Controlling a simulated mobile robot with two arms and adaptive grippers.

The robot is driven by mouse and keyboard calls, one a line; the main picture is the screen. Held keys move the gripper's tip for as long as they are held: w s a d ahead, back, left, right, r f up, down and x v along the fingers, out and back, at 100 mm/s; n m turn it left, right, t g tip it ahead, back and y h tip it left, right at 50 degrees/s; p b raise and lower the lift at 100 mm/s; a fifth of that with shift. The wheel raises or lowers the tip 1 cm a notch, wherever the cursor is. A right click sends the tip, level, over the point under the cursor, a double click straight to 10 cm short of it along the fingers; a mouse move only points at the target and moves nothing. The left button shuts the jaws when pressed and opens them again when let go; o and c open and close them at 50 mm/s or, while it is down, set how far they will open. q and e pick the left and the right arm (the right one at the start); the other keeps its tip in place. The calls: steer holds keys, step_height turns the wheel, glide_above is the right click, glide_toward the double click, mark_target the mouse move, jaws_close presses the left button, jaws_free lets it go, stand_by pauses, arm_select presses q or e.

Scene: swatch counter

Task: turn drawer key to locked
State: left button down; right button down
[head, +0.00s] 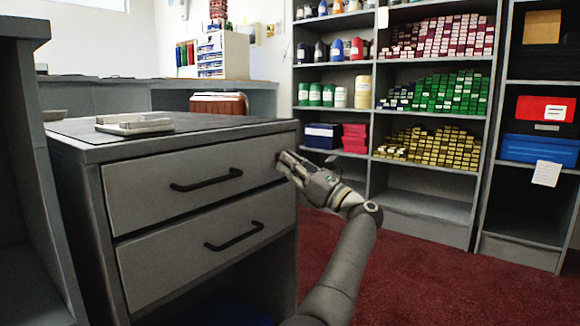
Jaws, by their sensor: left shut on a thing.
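The grey cabinet (88,158) has an upper drawer (135,192) and a lower drawer (160,262), both closed, each with a black bar handle. My left gripper (281,159) is at the right end of the upper drawer's front, its fingertips against the lock area near the top corner. It is shut on the drawer key, which is mostly hidden by the fingers; I cannot tell the key's angle. My right gripper is out of view.
A light flat tray-like object (134,125) lies on the cabinet top. Shelves (428,208) with bottles, several small coloured boxes and bins stand behind at the right. Red carpet (425,275) is clear right of my arm. A grey panel (28,150) stands close at the left.

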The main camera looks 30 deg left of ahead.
arm_select(q)
steer(key=shift+f, duration=0.1)
steer(key=c, duration=1.6)
jaws_free()
steer(key=shift+o, duration=0.2)
steer(key=v, duration=1.2)
